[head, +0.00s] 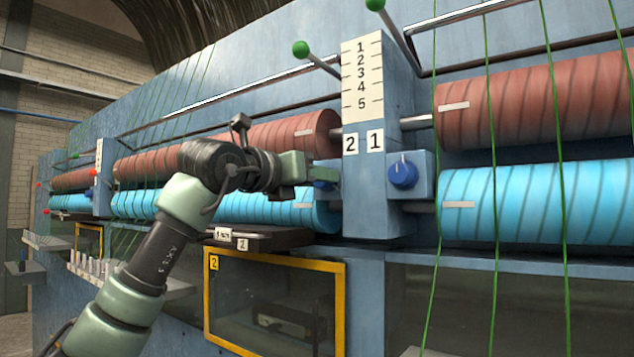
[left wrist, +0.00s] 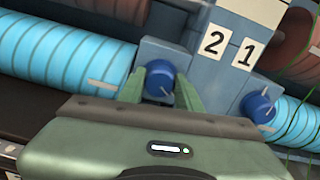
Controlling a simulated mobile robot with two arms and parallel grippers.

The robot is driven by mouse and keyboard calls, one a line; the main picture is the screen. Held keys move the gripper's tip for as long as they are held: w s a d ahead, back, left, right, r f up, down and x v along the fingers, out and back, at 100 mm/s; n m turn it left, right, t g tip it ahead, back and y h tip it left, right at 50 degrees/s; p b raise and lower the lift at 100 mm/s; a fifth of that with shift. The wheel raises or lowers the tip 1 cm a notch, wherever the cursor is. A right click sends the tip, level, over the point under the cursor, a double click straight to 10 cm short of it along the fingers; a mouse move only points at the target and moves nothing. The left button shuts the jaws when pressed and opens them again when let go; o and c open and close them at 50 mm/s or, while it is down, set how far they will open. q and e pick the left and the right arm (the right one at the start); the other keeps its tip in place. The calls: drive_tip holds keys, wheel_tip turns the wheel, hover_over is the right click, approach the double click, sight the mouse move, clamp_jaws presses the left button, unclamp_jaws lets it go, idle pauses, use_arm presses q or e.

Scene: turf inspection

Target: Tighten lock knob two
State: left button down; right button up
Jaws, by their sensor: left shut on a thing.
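Lock knob two (head: 323,184) is a blue round knob on the left side of the blue post, beside the number 2 plate (head: 351,145). In the head view it is mostly hidden by my left gripper (head: 320,173). In the left wrist view, knob two (left wrist: 160,80) sits between the two green fingers, and my left gripper (left wrist: 161,84) is shut on it. A pale pointer line shows on its face. Lock knob one (head: 403,174), also blue with a white line, is to the right, free of any gripper. My right gripper is out of view.
Red rollers (head: 540,97) and cyan rollers (head: 540,200) run along both sides of the post. Green-tipped levers (head: 301,48) stick out above. A yellow-framed window (head: 275,258) and a dark ledge (head: 275,239) lie below. Green cords (head: 490,150) hang at the right.

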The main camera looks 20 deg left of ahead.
use_arm(q)
drive_tip(key=n+b, duration=0.3)
drive_tip(key=n, duration=0.5)
drive_tip(key=n+b, duration=0.3)
drive_tip(key=n, duration=0.5)
drive_tip(key=n+b, duration=0.3)
drive_tip(key=n, duration=0.6)
drive_tip(key=shift+s+a+r, duration=0.1)
drive_tip(key=shift+a+r, duration=0.05)
drive_tip(key=shift+r, duration=0.1)
drive_tip(key=shift+n, duration=0.3)
drive_tip(key=c, duration=1.3)
unclamp_jaws()
drive_tip(key=o, duration=0.3)
drive_tip(key=shift+o, duration=0.2)
drive_tip(key=shift+f, duration=0.1)
